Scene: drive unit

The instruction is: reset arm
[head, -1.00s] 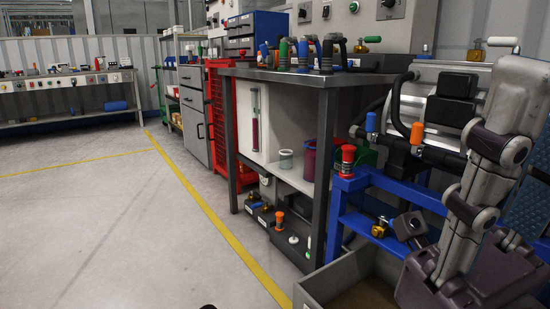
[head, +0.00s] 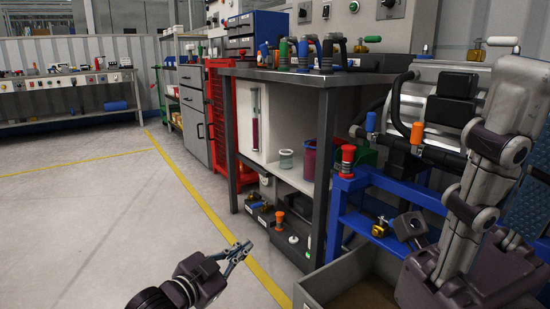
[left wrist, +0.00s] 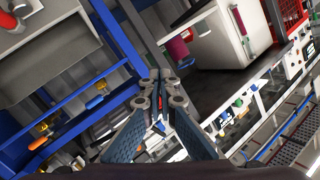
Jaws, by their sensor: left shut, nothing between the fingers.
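My left gripper (head: 243,251) is in the lower middle of the head view, in front of the floor and yellow line. It is shut and empty, and its fingertips point up and to the right. In the left wrist view its fingers (left wrist: 160,76) meet at the tips with nothing held. My right arm (head: 480,190) stands folded at the right of the head view. I cannot make out its gripper.
A grey workbench (head: 270,76) with several coloured-handled tools stands right of centre. A blue frame (head: 343,205) and an open grey bin (head: 320,284) are near my right arm. A red cabinet (head: 216,120) stands behind the bench. The floor (head: 90,225) at left is clear.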

